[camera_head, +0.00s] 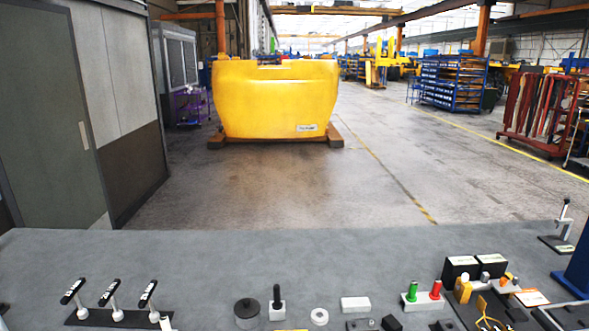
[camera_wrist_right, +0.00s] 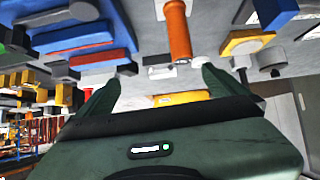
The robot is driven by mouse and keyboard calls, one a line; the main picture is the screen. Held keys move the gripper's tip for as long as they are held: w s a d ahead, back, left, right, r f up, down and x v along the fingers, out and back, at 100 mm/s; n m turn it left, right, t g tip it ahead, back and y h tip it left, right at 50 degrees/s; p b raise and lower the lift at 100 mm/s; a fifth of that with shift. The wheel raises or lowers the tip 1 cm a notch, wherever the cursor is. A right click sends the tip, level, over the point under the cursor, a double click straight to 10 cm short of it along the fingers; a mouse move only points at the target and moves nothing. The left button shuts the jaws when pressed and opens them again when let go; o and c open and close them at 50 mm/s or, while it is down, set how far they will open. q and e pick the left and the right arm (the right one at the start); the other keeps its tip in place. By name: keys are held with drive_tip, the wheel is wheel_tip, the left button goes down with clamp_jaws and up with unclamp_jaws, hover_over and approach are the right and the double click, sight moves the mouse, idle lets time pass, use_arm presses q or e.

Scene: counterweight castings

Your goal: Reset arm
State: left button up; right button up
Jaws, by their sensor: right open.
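My right gripper (camera_wrist_right: 158,82) shows in the right wrist view as two dark green fingers spread apart with nothing held between them. Beyond the fingertips, an orange cylinder (camera_wrist_right: 178,35) and other bench items appear in a picture that looks upside down. Neither gripper shows in the head view, and my left gripper is in no view. The grey bench top (camera_head: 200,262) spans the front of the head view, with no arm over its visible part.
The bench carries three black-handled levers (camera_head: 110,292), a black round weight (camera_head: 247,308), a white block (camera_head: 355,304), a red-and-green-topped piece (camera_head: 422,300) and black boxes (camera_head: 462,267). Its back middle is clear. A yellow casting (camera_head: 275,98) stands on the floor beyond.

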drive_tip(key=s+f+n+g, duration=0.1)
drive_tip(key=s+f+g, duration=0.25)
drive_tip(key=s, duration=1.05)
drive_tip(key=s+f+g, duration=0.2)
drive_tip(key=s+g, duration=0.2)
drive_tip(key=s, duration=1)
wheel_tip(320, 180, down, 29)
drive_tip(key=b, duration=0.5)
use_arm(q)
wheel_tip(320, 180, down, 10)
drive_tip(key=b, duration=0.5)
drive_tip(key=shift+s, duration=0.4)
use_arm(e)
drive_tip(key=s+d+f+g, duration=0.1)
drive_tip(key=s+f, duration=0.8)
drive_tip(key=f, duration=0.2)
drive_tip(key=s+d+f+g, duration=0.1)
drive_tip(key=s+d+f, duration=0.1)
drive_tip(key=s+f, duration=0.7)
wheel_tip(320, 180, down, 4)
drive_tip(key=shift+d+r+n, duration=0.2)
drive_tip(key=shift+d+n, duration=0.05)
drive_tip(key=shift+n, duration=0.15)
